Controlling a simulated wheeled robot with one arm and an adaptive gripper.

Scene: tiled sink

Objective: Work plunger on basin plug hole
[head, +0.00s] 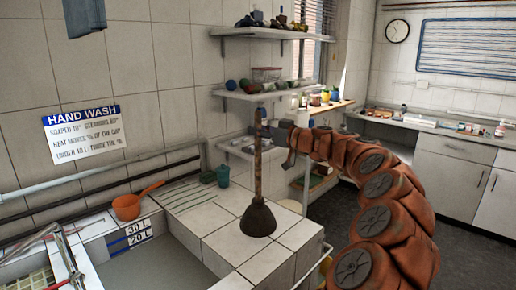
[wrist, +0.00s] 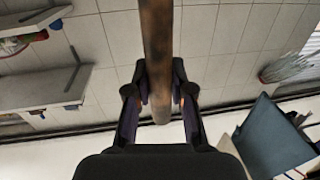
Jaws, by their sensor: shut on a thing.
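The plunger has a brown, worn wooden handle and a dark rubber cup (head: 258,217). It is upright at the tiled ledge to the right of the basin; I cannot tell whether the cup touches the tiles. My gripper (head: 262,131) is shut on the upper part of the handle. In the wrist view the handle (wrist: 156,45) runs between the two fingers of my gripper (wrist: 159,92). The basin (head: 150,265) is at the lower left, with grey inside and "30 L" and "20 L" marks on its wall. The plug hole is not visible.
A metal tap (head: 68,262) and a rack are at the far left. Wall shelves (head: 262,92) with small items stand behind my gripper. A metal rail edges the ledge's right side.

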